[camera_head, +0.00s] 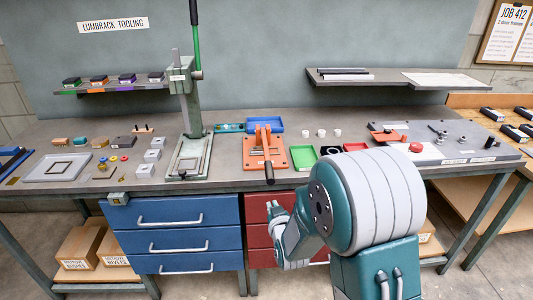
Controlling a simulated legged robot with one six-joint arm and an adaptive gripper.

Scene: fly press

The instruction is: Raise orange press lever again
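The orange press (278,153) stands on the bench near its middle. Its orange lever ends in a black grip (269,174) that points toward me at the bench's front edge, so the lever looks lowered. My gripper (284,212) is below and to the right of that grip, in front of the red drawers, and apart from the lever. My large teal and grey arm joint hides part of my arm. The fingers are small and partly turned away, so their opening is unclear. Nothing shows held in them.
A tall green-handled press (186,95) stands left of the orange press. Blue drawers (175,235) and red drawers (257,235) sit under the bench. Shelves hang behind.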

